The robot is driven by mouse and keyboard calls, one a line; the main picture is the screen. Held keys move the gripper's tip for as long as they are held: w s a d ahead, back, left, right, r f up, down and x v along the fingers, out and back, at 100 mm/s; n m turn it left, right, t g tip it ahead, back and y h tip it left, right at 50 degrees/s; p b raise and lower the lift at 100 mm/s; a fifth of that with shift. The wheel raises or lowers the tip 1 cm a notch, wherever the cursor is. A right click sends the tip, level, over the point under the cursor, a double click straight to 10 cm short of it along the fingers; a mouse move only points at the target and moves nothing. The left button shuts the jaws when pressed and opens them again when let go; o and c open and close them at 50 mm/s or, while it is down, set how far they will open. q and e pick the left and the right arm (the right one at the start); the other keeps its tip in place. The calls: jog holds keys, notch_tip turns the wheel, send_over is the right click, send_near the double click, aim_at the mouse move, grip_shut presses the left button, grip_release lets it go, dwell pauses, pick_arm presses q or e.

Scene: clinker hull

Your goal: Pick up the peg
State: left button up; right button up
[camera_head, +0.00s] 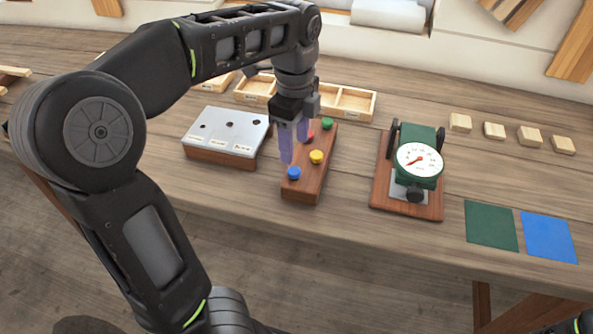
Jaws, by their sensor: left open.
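A reddish-brown wooden block (306,190) holds several colored pegs, with only their tops showing. The blue peg (294,172) is at the near end, the yellow peg (316,156) is on the right, and the green peg (327,124) is at the far end. The red peg (311,136) is partly hidden by my left gripper (295,148). That gripper is open and points down over the block's left side, its near fingertip just above and behind the blue peg in the picture. No peg is visible between its fingers. My right gripper is out of view.
A metal-topped plate with holes (226,130) lies left of the block. A green dial gauge on a wooden base (418,165) stands to the right. A divided wooden tray (355,102) is behind. Green (491,225) and blue (548,236) squares lie at the front right.

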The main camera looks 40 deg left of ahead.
aim_at(295, 170)
pick_arm(q)
jog(key=shift+w+f, duration=0.1)
jog(key=shift+f, duration=1.2)
jog(key=shift+f+p, duration=0.5)
jog(key=shift+f, duration=2.15)
grip_shut()
